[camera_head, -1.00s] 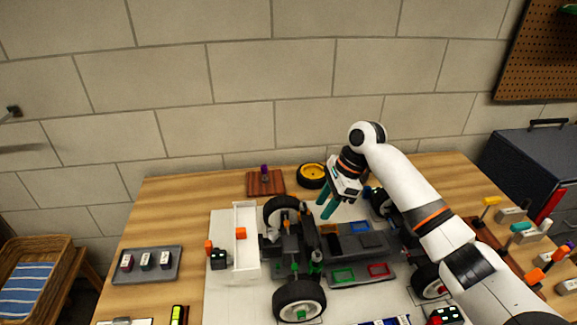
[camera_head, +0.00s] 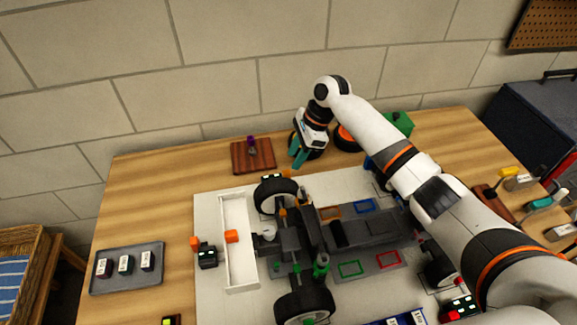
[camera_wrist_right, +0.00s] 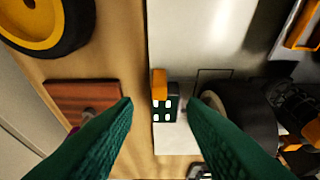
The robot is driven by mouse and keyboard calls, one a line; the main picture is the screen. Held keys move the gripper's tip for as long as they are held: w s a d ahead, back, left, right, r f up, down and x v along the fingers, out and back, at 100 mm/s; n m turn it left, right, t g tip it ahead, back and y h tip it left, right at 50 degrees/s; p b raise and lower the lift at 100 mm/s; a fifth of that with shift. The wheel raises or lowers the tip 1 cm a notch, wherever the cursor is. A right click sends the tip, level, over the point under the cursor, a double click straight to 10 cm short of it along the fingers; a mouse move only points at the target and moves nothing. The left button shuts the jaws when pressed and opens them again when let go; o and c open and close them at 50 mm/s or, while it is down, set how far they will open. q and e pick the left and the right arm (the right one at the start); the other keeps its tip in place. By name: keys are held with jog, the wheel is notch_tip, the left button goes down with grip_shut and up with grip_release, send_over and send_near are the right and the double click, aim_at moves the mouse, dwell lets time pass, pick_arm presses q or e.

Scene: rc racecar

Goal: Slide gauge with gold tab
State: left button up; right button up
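The gauge with the gold tab is a small black block (camera_wrist_right: 166,108) with white dots and a gold-orange tab (camera_wrist_right: 159,82). In the right wrist view it lies ahead, between the lines of my fingers. In the head view the gauge (camera_head: 271,178) sits at the back edge of the white mat, behind the car's back left wheel (camera_head: 275,196); its tab is hard to make out there. My right gripper (camera_head: 298,158) is open and empty, pointing down just behind and right of the gauge. Its green fingers (camera_wrist_right: 160,108) are wide apart. My left gripper is not in view.
The car chassis (camera_head: 300,240) fills the mat's middle. A brown wooden block with a purple peg (camera_head: 236,160) stands left of my gripper. A yellow-rimmed wheel (camera_wrist_right: 40,22) lies nearby. Another black gauge with an orange tab (camera_head: 207,256) stands at the mat's left.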

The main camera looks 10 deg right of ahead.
aim_at(287, 171)
jog(key=shift+x, duration=2.75)
grip_shut()
